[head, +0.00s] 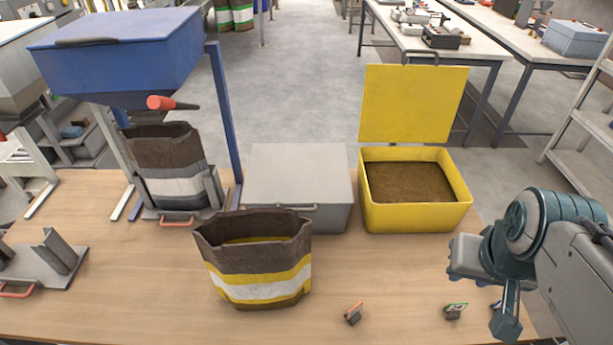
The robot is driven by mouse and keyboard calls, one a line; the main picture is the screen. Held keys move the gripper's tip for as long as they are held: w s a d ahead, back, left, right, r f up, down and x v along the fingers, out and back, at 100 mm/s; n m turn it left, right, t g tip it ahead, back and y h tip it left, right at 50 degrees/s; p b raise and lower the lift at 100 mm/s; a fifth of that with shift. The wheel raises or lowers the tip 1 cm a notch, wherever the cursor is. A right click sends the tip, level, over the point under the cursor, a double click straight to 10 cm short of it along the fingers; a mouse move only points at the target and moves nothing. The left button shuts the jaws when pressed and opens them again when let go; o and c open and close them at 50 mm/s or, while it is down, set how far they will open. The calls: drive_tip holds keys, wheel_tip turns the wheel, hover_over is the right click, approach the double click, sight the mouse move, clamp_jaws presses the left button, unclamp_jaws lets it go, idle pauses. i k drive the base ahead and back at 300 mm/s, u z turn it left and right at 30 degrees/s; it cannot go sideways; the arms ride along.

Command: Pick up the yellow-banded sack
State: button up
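The yellow-banded sack (258,281) stands open and upright on the wooden table, in front of the grey box. It is brown with a white band edged in yellow, and yellowish contents show low inside its mouth. My gripper (506,318) is at the right of the view, well to the right of the sack and apart from it. Its finger part points down. The view does not show clearly whether the fingers are apart, and no sack is in them.
A brown sack with a white band (172,172) stands under the blue hopper (118,52). A grey box (298,180) and an open yellow bin of pellets (414,218) stand behind. Small clips (353,314) lie near the front edge. A metal bracket (45,262) is at left.

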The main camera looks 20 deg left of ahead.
sight(273, 282)
drive_tip(key=k, duration=0.5)
drive_tip(key=u, duration=0.15)
drive_tip(key=i, duration=0.45)
drive_tip(key=u, duration=1.45)
